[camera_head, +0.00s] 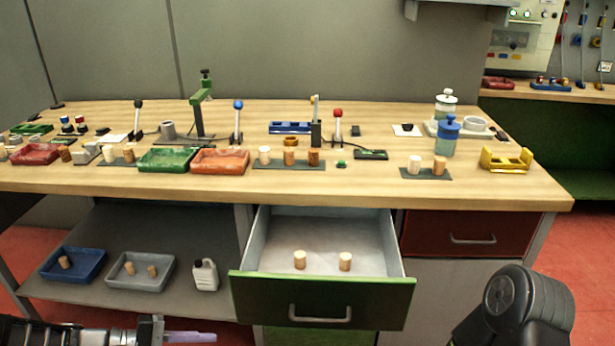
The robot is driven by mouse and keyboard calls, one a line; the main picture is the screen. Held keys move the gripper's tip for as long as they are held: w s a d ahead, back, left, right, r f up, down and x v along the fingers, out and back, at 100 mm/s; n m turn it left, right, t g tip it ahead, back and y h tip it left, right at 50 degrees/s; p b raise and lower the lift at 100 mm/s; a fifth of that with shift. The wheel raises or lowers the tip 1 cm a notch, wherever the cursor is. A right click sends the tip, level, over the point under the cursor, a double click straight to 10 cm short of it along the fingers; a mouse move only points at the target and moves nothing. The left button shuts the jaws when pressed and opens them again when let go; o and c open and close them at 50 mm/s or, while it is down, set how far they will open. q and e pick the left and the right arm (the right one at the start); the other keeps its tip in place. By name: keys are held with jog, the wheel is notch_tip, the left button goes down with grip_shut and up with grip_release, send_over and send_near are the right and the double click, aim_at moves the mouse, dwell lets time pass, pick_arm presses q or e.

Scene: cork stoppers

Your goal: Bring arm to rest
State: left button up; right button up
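My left arm comes in low from the left edge. Its gripper (190,337) lies along the bottom edge, left of the open drawer and below the shelf. Only a pale finger part shows, and the frame edge cuts it off, so I cannot tell whether it is open or shut. My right arm (515,305) shows as a dark rounded link at the bottom right, in front of the cabinet. Its gripper is out of view. The green-fronted drawer (322,299) stands open with two cork stoppers (300,259) (345,261) upright inside.
The wooden bench (330,187) carries cork stoppers on dark strips, an orange tray (220,161), a green tray (168,160), levers and jars. A blue tray (74,265), a grey tray (139,271) and a white jug (205,275) stand on the lower shelf. The red drawer (450,233) is closed.

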pick_arm(q)
jog(key=s+a+f+m+g+y, duration=0.1)
jog(key=s+f+y, duration=0.35)
jog(key=f, duration=0.65)
jog(key=s+f+m+g+y, duration=0.1)
jog(key=s+f+g+y, duration=0.3)
jog(key=f, duration=0.8)
jog(key=s+d+f+m+t, duration=0.1)
jog(key=s+d+f+m, duration=0.2)
jog(key=d, duration=0.4)
jog(key=s+d+f+m+t, duration=0.1)
jog(key=s+d+m, duration=0.25)
jog(key=d, duration=0.35)
notch_tip(320, 180, up, 13)
jog(key=s+p, duration=0.1)
jog(key=p, duration=1.1)
jog(key=shift+s+d+p, duration=0.2)
jog(key=shift+d+p, duration=0.15)
jog(key=shift+d, duration=0.1)
jog(key=shift+y, duration=0.25)
